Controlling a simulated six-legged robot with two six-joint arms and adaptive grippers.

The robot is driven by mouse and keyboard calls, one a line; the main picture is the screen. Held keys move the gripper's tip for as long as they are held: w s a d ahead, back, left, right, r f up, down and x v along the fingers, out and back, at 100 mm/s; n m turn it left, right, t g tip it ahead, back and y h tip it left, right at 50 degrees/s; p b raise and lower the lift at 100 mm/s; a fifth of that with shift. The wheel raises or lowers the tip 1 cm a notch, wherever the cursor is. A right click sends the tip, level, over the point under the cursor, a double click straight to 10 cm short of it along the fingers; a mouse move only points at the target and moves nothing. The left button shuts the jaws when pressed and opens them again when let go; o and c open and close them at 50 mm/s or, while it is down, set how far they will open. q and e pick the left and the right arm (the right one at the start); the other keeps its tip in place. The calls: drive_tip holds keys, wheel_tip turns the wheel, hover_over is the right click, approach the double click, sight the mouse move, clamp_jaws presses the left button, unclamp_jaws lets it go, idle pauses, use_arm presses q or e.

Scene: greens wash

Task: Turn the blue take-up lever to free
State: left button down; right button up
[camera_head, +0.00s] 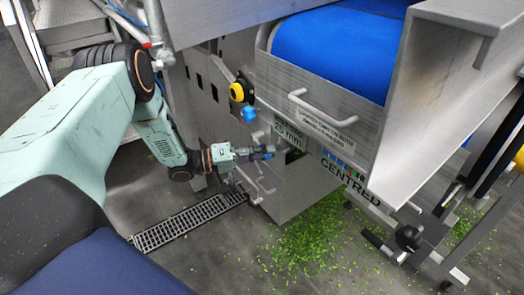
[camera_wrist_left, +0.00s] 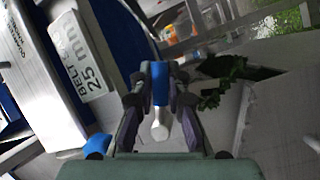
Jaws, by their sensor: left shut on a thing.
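My left gripper (camera_head: 268,152) reaches in from the left to the side of the steel conveyor. In the left wrist view its two dark fingers (camera_wrist_left: 160,92) are shut on the blue take-up lever (camera_wrist_left: 160,84), one on each side. A pale metal end (camera_wrist_left: 160,127) of the lever shows between the fingers. In the head view the fingers mostly hide the lever, so its angle is hard to tell. My right gripper is not in view.
A separate blue knob (camera_head: 249,114) and a yellow-black button (camera_head: 237,92) sit just above the gripper. A bent handle (camera_head: 312,107) projects from the steel side panel. A "25 mm" plate (camera_head: 290,131) and a "CENTRED" label (camera_head: 349,178) are close by. Green scraps (camera_head: 320,240) litter the floor.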

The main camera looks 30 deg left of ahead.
use_arm(q)
drive_tip(key=m+p, duration=0.1)
drive_tip(key=f+m+g+y+p, duration=0.1)
drive_tip(key=shift+a+m, duration=0.3)
drive_tip(key=shift+w+a+f+m+y+p, duration=0.4)
drive_tip(key=shift+a+m+y+p, duration=0.35)
drive_tip(key=shift+m+p, duration=0.55)
drive_tip(key=shift+w+a+f+m+y+p, duration=0.3)
drive_tip(key=shift+a+m+y+p, duration=0.45)
drive_tip(key=shift+m+p, duration=0.55)
drive_tip(key=shift+w+a+f+m+y+p, duration=0.3)
drive_tip(key=shift+a+f+m+y+p, duration=0.2)
drive_tip(key=shift+m+y+p, duration=0.6)
drive_tip(key=shift+m, duration=0.3)
drive_tip(key=shift+a, duration=0.1)
drive_tip(key=c, duration=1.3)
unclamp_jaws()
